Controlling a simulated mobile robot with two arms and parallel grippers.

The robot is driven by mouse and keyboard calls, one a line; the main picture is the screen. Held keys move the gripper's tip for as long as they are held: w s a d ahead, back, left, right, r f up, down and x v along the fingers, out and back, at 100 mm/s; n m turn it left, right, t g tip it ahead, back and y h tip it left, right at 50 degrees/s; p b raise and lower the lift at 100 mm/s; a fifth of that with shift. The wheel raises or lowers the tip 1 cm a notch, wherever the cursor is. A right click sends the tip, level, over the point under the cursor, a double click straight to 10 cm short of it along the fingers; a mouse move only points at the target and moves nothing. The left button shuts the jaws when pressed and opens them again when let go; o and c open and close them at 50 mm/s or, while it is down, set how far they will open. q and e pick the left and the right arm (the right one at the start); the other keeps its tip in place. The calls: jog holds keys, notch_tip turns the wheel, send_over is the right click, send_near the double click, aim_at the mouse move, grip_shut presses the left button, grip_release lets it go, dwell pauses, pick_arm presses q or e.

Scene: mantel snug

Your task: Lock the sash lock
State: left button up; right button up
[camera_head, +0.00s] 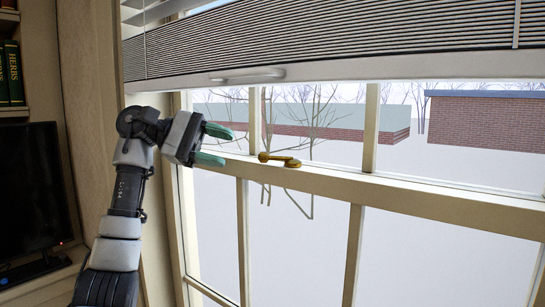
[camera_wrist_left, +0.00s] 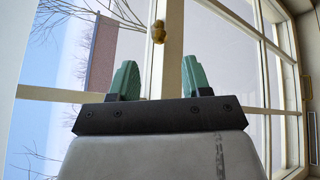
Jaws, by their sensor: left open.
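The brass sash lock (camera_head: 280,160) sits on top of the window's meeting rail (camera_head: 330,180) in the head view. Its lever runs to the left and ends in a round knob. My left gripper (camera_head: 224,146) is left of the lock, at about rail height, with its green fingers apart and empty. A gap separates the fingertips from the knob. In the left wrist view the lock's brass knob (camera_wrist_left: 157,31) shows beyond the open fingers (camera_wrist_left: 158,78), slightly above the space between them. The rest of the lock is hard to make out there. My right gripper is not in view.
A pleated blind (camera_head: 340,40) with a pale bottom rail hangs over the upper window, above my left gripper. Wooden muntins (camera_head: 371,128) divide the panes. A dark monitor (camera_head: 35,195) and a bookshelf stand at the left. The space right of the lock along the rail is clear.

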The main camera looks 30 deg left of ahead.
aim_at(260, 155)
pick_arm(q)
jog(key=p+x, duration=0.1)
jog(key=x, duration=0.7)
jog(key=shift+d+r, duration=0.1)
jog(key=shift+w+d+f+p, duration=0.2)
jog(key=shift+w+d+p, duration=0.05)
jog(key=shift+d+p, duration=0.1)
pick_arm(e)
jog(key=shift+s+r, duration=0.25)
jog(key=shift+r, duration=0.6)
pick_arm(q)
grip_shut()
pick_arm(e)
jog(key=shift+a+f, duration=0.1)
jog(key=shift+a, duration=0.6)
